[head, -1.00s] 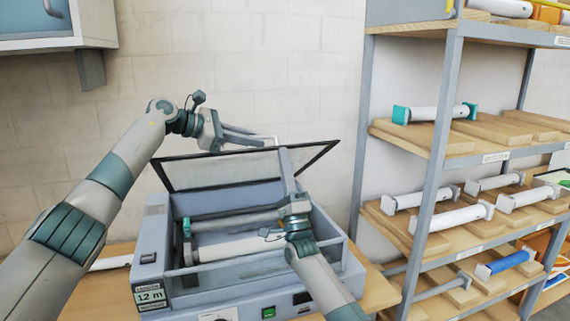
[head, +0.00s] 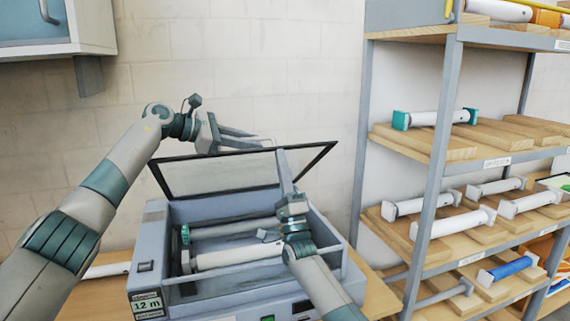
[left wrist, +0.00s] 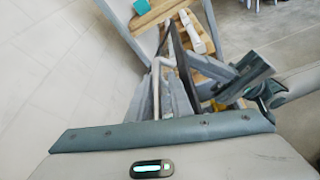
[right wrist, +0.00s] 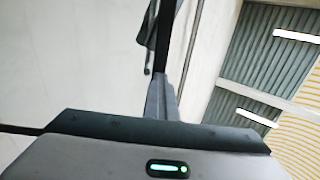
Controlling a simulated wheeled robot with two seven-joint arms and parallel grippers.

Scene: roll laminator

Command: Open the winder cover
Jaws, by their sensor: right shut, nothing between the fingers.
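The winder cover (head: 222,175), a clear panel in a dark frame, stands raised and tilted at the back of the grey laminator (head: 153,225). My left gripper (head: 262,139) is at the cover's top edge, its two fingers apart. In the left wrist view a pale bar (left wrist: 157,75) shows between the fingers; whether they touch it I cannot tell. My right gripper (head: 282,152) is shut and empty, pointing up in front of the cover's right part. In the right wrist view its closed fingers (right wrist: 161,85) lie close to a dark frame edge; contact is unclear.
Inside the open laminator lie a white roll (head: 237,252) and a grey roller (head: 235,228). A shelf rack (head: 440,140) with several rolls stands close on the right. A wall cabinet (head: 58,45) hangs at upper left. The wall is right behind the cover.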

